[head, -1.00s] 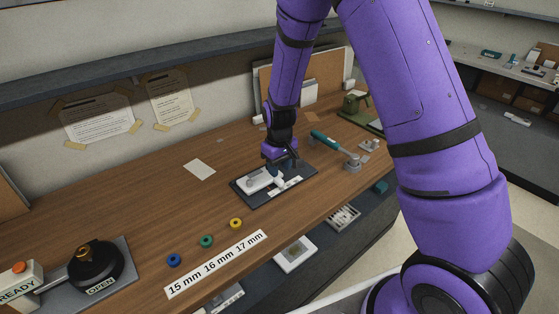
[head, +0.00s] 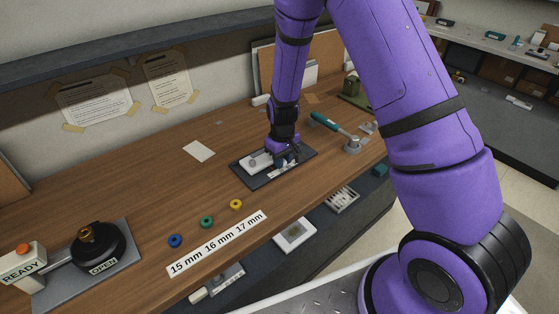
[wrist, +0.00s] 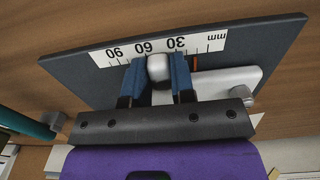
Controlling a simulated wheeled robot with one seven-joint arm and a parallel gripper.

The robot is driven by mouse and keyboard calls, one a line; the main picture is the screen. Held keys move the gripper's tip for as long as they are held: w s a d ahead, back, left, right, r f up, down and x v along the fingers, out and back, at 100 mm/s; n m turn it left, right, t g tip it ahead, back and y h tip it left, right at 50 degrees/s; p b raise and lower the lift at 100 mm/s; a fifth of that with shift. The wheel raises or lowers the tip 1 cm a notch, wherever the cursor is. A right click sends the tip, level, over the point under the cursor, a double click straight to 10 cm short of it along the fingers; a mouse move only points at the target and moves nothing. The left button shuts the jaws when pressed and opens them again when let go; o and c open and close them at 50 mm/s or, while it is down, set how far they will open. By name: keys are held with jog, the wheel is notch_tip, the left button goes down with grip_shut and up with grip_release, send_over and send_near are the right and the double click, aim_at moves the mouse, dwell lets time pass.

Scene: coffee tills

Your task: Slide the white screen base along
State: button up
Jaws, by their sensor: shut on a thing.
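The white screen base (head: 253,163) lies on a dark plate (head: 244,179) on the wooden bench. In the wrist view, the base (wrist: 228,83) is a pale slab with a rounded grey-white tab (wrist: 157,67), partly hidden by my gripper. My gripper (wrist: 158,82) is shut on this tab, with one blue finger on each side. In the head view my gripper (head: 286,163) is low over the right part of the plate and hides the tab. A white mm scale (wrist: 112,53) runs along the plate, marked 30, 60 and 90. The tab is between 30 and 60, close to 60. A small red mark (wrist: 194,63) shows near 30.
A teal-handled tool (head: 326,122) lies right of the plate. Blue (head: 174,241), green (head: 207,222) and yellow (head: 236,204) rings lie by a size strip (head: 217,244) at the front. A paper (head: 198,151) lies left of the plate, with bare bench around it.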

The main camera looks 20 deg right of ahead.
jog(key=shift+w+d, duration=0.4)
jog(key=shift+d, duration=0.8)
jog(key=shift+w+d, duration=0.4)
jog(key=shift+d, duration=0.85)
jog(key=shift+w+d, duration=0.4)
jog(key=shift+d, duration=0.8)
jog(key=o, duration=0.9)
jog(key=shift+o, duration=0.2)
jog(key=s+r+m+t, duration=0.1)
jog(key=s+r, duration=0.3)
jog(key=r, duration=0.6)
jog(key=s+a+r+t, duration=0.1)
jog(key=s+r, duration=0.3)
jog(key=r, duration=0.6)
jog(key=s+r+m, duration=0.1)
jog(key=s+r, duration=0.2)
jog(key=r, duration=0.8)
jog(key=s+r+t, duration=0.1)
jog(key=s+r, duration=0.3)
jog(key=s, duration=0.6)
jog(key=s+r+m+t, duration=0.1)
jog(key=s+r, duration=0.3)
jog(key=s, duration=0.7)
jog(key=shift+a+r+m+t, duration=0.25)
jog(key=shift+a+m+t, duration=0.05)
jog(key=shift+t, duration=0.3)
